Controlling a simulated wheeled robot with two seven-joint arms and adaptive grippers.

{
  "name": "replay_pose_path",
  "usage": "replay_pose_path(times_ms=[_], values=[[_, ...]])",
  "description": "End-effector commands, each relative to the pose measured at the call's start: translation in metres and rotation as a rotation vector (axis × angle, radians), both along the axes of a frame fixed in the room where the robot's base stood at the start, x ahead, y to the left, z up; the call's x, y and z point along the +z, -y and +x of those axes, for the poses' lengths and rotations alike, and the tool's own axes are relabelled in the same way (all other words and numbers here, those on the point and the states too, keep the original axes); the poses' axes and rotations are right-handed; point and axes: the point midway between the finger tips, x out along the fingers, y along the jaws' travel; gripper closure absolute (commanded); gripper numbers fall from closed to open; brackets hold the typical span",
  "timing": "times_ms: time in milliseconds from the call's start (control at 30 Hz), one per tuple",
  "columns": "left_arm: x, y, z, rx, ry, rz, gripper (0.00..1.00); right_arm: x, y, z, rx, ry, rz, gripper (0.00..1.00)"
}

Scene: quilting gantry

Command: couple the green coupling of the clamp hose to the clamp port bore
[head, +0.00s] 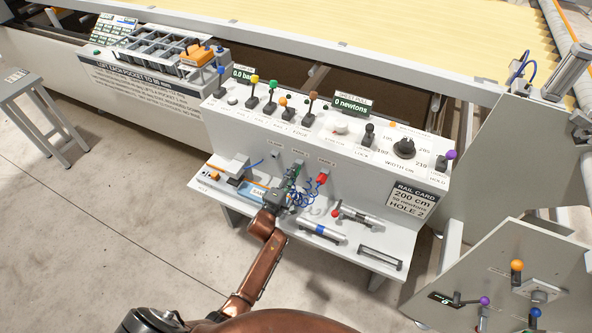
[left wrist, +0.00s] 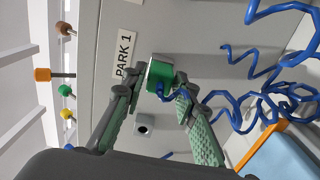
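The green coupling (left wrist: 161,76) of the clamp hose is at the console's front panel, beside the PARK 1 label (left wrist: 125,55). It shows small in the head view (head: 297,169). My left gripper (left wrist: 159,84) has its fingertips on both sides of the coupling and appears shut on it. The blue coiled clamp hose (left wrist: 240,105) hangs from the coupling. A square grey block with a dark round hole, which looks like the clamp port bore (left wrist: 144,124), is on the panel to the left of PARK 1 in the head view. My right gripper is not in view.
A red coupling (head: 322,177) sits on the panel right of the green one. The shelf (head: 388,240) below holds a blue-banded cylinder tool (head: 322,231), another metal tool (head: 360,216) and a blue card tray (head: 252,190). Levers stand on the console top.

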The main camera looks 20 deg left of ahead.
Motion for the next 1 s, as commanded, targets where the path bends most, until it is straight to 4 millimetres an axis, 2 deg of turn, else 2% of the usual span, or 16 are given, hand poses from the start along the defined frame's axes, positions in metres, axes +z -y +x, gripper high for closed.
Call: replay_pose_path(times_ms=[367, 667, 1000], values=[[0.000, 0.000, 0.000, 0.000, 0.000, 0.000, 1.00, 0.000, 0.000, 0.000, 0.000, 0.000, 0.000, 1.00], [0.000, 0.000, -0.001, 0.000, 0.000, -0.001, 1.00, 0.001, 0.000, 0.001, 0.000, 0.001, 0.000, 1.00], [0.001, 0.000, -0.012, 0.000, 0.000, 0.000, 1.00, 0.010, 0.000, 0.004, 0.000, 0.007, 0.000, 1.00]])
